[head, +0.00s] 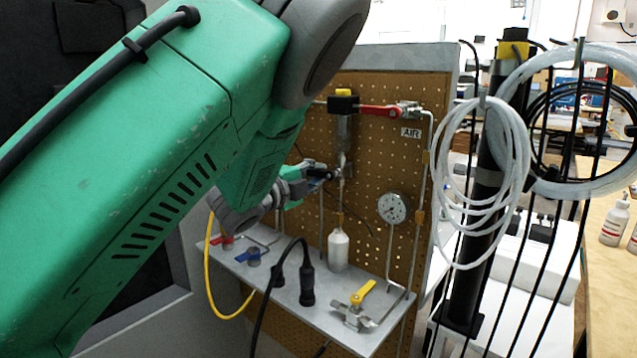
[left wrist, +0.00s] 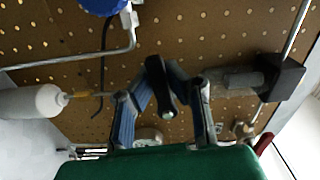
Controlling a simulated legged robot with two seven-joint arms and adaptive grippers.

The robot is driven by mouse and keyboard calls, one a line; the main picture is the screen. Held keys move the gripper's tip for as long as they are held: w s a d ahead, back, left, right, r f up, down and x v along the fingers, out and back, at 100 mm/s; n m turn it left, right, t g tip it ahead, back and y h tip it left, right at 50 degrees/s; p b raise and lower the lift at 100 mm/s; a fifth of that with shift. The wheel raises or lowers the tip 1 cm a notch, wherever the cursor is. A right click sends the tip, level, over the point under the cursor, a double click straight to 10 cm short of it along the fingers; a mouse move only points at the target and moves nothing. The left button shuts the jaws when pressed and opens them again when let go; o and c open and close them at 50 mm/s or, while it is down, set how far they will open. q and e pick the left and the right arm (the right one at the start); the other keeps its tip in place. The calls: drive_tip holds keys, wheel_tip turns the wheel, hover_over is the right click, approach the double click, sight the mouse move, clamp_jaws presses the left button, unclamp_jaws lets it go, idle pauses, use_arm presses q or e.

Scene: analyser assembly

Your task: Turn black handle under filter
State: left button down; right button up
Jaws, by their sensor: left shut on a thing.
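The black handle (head: 321,173) sits on the thin pipe just below the filter (head: 344,135), a silver cylinder under a black block with a yellow top. My left gripper (head: 308,174) reaches it from the left and is shut on the handle. In the left wrist view the handle (left wrist: 159,82) stands between the two blue-grey fingers of my gripper (left wrist: 158,76), and the filter (left wrist: 238,84) lies to the right of it. The fingers hide part of the handle and its valve. My right gripper is in neither view.
A brown pegboard (head: 385,145) backs the pipes. Near the handle are a red lever (head: 380,111), a round gauge (head: 393,208) and a white bottle (head: 338,250). The shelf below carries a yellow-handled valve (head: 362,293) and black connectors (head: 306,280). Coiled white tubing (head: 487,180) hangs at right.

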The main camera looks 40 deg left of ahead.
use_arm(q)
drive_tip(key=shift+s+d+f+m, duration=0.15)
drive_tip(key=shift+f+m, duration=0.1)
drive_tip(key=shift+m, duration=0.35)
drive_tip(key=c, duration=1.5)
unclamp_jaws()
drive_tip(key=shift+r, duration=0.1)
drive_tip(key=shift+c, duration=0.2)
drive_tip(key=shift+d+r, duration=0.15)
drive_tip(key=shift+r, duration=0.05)
drive_tip(key=s+a, duration=0.1)
drive_tip(key=s, duration=1.1)
